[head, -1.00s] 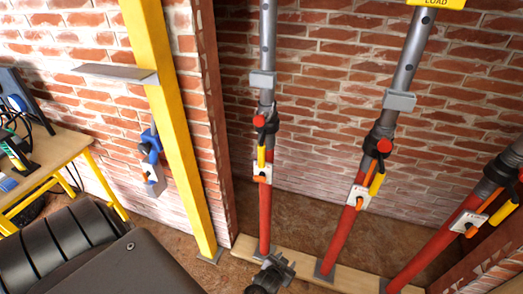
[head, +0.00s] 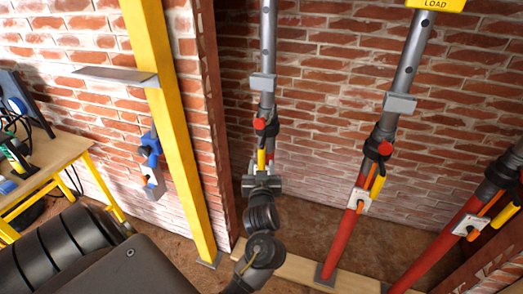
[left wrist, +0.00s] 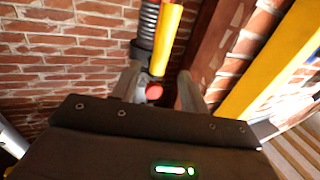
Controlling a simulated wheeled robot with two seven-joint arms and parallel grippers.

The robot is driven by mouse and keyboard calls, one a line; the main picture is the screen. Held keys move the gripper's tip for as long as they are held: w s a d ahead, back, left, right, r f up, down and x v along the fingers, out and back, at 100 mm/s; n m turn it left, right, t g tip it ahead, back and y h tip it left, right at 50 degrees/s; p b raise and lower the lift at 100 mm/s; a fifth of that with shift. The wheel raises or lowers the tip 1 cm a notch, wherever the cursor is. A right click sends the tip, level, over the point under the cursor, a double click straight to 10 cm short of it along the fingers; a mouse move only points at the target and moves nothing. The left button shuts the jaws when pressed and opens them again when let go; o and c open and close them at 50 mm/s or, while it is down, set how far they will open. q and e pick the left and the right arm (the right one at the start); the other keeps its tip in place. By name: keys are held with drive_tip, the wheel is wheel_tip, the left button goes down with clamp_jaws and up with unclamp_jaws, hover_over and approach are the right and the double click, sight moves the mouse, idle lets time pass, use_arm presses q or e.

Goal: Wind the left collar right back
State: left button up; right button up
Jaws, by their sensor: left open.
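The left prop's black collar (head: 270,129) sits on its grey steel tube, with a red knob (head: 260,123) and a yellow handle (head: 261,158) hanging below it. My left gripper (head: 262,178) is at the lower end of this handle, in front of the prop, and hides much of its red lower tube. In the left wrist view my left gripper (left wrist: 158,78) is open, its two grey fingers apart. The red knob (left wrist: 154,92) and yellow handle (left wrist: 165,40) show between and beyond them; I cannot tell whether they touch. My right gripper is not in view.
Two more red props (head: 340,240) with like collars stand to the right on a wooden sole board (head: 292,270). A yellow post (head: 175,130) with a grey shelf plate stands to the left. A wooden workbench (head: 50,165) is at far left. Brick wall lies behind.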

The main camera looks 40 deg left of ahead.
sight(262, 156)
use_arm(q)
drive_tip(key=x, duration=0.8)
drive_tip(key=shift+w+a+p, duration=0.1)
drive_tip(key=shift+w+p, duration=0.1)
drive_tip(key=shift+p, duration=0.2)
clamp_jaws()
